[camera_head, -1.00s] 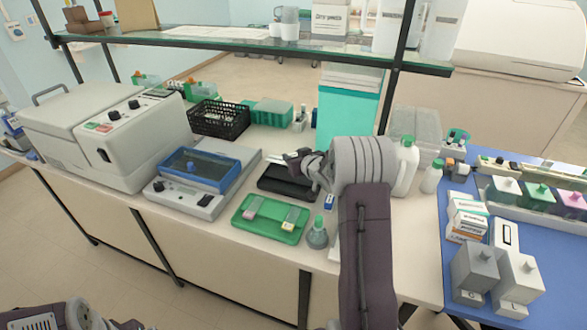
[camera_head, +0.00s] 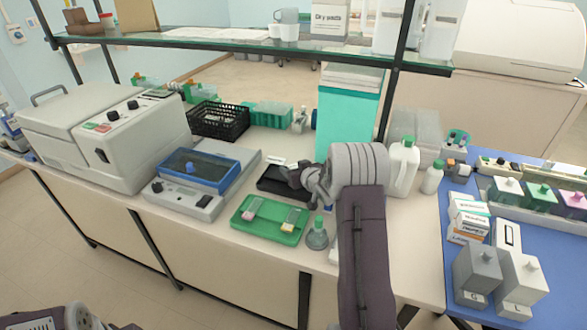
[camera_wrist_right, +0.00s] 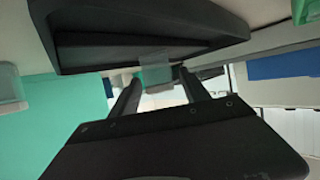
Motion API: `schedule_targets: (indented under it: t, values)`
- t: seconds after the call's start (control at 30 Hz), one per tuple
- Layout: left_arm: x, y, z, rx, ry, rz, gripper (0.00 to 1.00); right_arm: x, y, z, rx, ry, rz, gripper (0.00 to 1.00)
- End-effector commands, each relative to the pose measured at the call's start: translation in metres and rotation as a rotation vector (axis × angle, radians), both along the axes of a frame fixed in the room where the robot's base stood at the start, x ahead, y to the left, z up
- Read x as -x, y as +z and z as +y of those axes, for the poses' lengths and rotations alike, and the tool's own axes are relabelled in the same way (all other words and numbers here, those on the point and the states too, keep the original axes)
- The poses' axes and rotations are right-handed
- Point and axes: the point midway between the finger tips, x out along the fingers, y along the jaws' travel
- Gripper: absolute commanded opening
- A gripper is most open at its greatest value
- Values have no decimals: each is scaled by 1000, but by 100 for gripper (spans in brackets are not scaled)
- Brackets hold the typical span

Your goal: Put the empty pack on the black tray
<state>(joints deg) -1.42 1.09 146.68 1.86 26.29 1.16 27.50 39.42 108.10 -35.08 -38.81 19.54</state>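The black tray (camera_head: 268,184) lies on the bench behind the green tray; it also fills the top of the right wrist view (camera_wrist_right: 215,30). My right gripper (camera_head: 288,174) is low at the black tray's right part, and the arm hides that end. In the right wrist view its two fingers (camera_wrist_right: 158,82) stand apart with a small translucent piece, apparently the empty pack (camera_wrist_right: 157,70), between their tips. The pack overlaps the tray's rim in that view. Whether it touches the tray is unclear. Part of my left arm shows at the bottom left; its gripper is not seen.
The green tray (camera_head: 263,232) with two small packs and a flask (camera_head: 317,238) stand in front. A blue-framed device (camera_head: 200,170) is to the left. A black basket (camera_head: 218,122) and a tall teal box (camera_head: 345,125) stand behind. White bottles (camera_head: 402,165) are right of my arm.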

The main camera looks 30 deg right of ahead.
Motion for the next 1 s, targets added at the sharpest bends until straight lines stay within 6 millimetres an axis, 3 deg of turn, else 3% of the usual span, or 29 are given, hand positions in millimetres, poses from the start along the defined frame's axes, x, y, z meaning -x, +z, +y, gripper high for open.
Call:
schedule_targets:
  t: [0.13, 0.5, 1.0]
  values:
    - [0, 4, 0, 0, 0, 0, 100, 4, 7, 0, 0, -1, -1, 54]
    - [0, 4, 0, 0, 0, 0, 100, 65, 32, 5, 0, -1, -1, 54]
    - [0, 4, 0, 0, 0, 0, 100, 69, 33, 6, 0, 0, 0, 54]
